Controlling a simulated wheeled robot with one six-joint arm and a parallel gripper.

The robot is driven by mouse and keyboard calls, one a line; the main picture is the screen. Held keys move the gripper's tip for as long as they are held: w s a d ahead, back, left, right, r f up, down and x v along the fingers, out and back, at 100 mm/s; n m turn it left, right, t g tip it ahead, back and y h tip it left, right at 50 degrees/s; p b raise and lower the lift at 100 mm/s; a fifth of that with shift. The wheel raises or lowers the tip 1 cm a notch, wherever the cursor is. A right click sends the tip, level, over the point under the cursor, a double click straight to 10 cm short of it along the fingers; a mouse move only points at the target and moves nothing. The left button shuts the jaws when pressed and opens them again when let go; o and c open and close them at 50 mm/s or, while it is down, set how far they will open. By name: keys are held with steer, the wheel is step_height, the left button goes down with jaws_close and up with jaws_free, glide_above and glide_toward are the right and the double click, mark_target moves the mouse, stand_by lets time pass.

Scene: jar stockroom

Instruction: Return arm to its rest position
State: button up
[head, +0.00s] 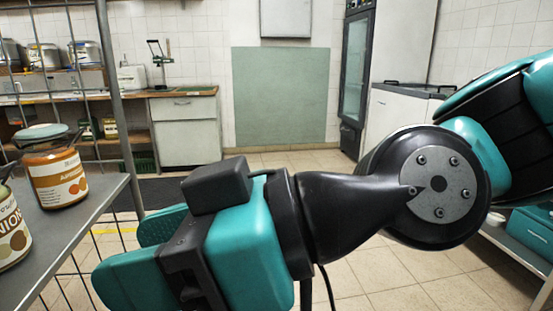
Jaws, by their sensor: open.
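My gripper (133,252) is at the lower left in the head view, on my teal and black arm that reaches in from the right. Its two teal fingers are apart and nothing shows between them. It is to the right of a grey metal shelf (97,192) and appears apart from the jars there. A jar with an orange and white label and a grey-green lid (45,130) stands upright on the shelf. A second jar (10,235) is cut off by the left edge.
A wire mesh side with a grey post (112,85) bounds the shelf. A wooden-topped counter (185,125) stands at the back left, a glass-door fridge (355,75) and white chest (400,115) at the back right. Tiled floor (365,275) lies clear in the middle.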

steer(key=w+d+f+m+h, duration=0.1)
steer(key=d+f+m+h, duration=0.3)
steer(key=d, duration=0.4)
steer(key=w+d+f+m+t+h, duration=0.1)
steer(key=d+f+m+h, duration=0.2)
steer(key=d, duration=0.6)
steer(key=w+d+f+m+h, duration=0.1)
steer(key=d+f+m+h, duration=0.3)
steer(key=d, duration=0.4)
step_height(320, 180, up, 29)
steer(key=p, duration=2.9)
steer(key=shift+a+f, duration=0.2)
steer(key=shift+s, duration=0.1)
